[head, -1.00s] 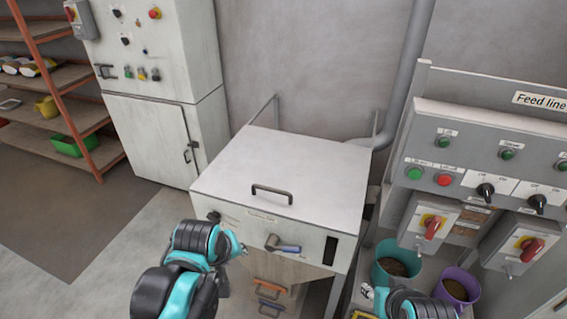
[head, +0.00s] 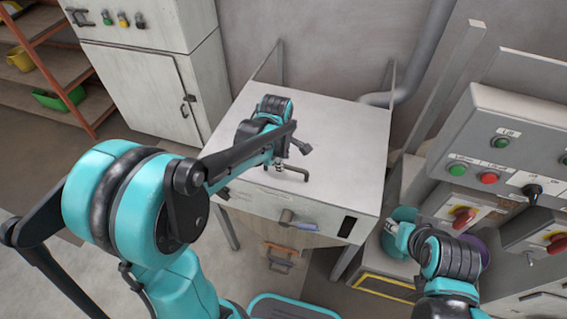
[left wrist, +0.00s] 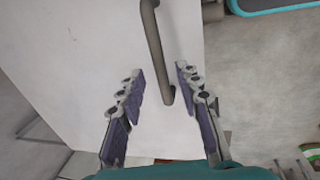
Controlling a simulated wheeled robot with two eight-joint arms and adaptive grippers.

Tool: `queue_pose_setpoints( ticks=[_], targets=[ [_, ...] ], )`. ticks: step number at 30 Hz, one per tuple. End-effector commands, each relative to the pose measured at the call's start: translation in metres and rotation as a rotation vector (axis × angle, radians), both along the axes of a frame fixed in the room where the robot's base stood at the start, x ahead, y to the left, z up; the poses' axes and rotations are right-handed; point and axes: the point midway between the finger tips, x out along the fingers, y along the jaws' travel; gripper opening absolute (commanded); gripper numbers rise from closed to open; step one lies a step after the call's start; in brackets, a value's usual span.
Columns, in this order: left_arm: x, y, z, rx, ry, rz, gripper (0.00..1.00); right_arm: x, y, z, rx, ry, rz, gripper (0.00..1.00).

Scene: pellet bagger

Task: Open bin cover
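The bin cover (head: 335,130) is a flat, pale lid lying shut on the bin body (head: 262,202) in the head view. Its dark bar handle (head: 293,173) is near the front edge, partly hidden by my left gripper (head: 289,160). In the left wrist view, the cover (left wrist: 85,50) lies below and the handle (left wrist: 156,45) reaches between the open, spread fingers of my left gripper (left wrist: 160,75), with gaps at both sides. My right gripper (head: 398,236) is at the lower right near a teal bucket, small and partly hidden by its arm.
A control panel (head: 515,115) with buttons and red switches stands at the right. The teal bucket (head: 396,247) and a purple bucket (head: 478,245) are below it. A lever with a blue grip (head: 300,222) is on the bin's front. A cabinet (head: 150,95) stands at left.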

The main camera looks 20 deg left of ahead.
Motion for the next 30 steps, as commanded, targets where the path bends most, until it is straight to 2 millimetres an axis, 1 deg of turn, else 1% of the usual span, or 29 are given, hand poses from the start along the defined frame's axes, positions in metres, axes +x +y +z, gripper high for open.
queue_pose_setpoints(
  ticks=[1,4,13,14,15,17,18,26,30],
  targets=[
    [0.002,0.0,-0.008,0.0,0.0,0.0,0.34,0.0,0.0,-0.004,0.0,0.0,0.0,0.4],
    [0.003,0.0,-0.015,0.0,0.0,0.0,0.34,0.0,0.0,-0.006,0.0,0.0,0.0,0.4],
    [0.004,0.0,-0.017,0.0,-0.001,-0.001,0.34,0.0,0.0,-0.006,0.0,0.0,0.0,0.4],
    [0.004,0.0,-0.017,0.0,-0.001,-0.001,0.32,0.0,0.0,-0.006,0.0,0.0,0.0,0.4],
    [0.004,0.0,-0.017,0.0,-0.001,-0.001,0.21,0.0,0.0,-0.006,0.0,0.0,0.0,0.4],
    [0.004,0.0,-0.017,0.0,-0.001,-0.001,0.05,0.0,0.0,-0.006,0.0,0.0,0.0,0.4],
    [0.004,0.0,-0.017,0.0,-0.001,-0.001,0.0,0.0,0.0,-0.006,0.0,0.0,0.0,0.4],
    [0.005,0.0,-0.017,0.0,-0.001,-0.001,0.0,0.0,0.0,-0.006,0.0,0.0,0.0,0.4],
    [0.017,0.0,-0.017,0.0,-0.001,-0.001,0.0,0.0,0.0,-0.006,0.0,0.0,0.0,0.4]
  ],
)
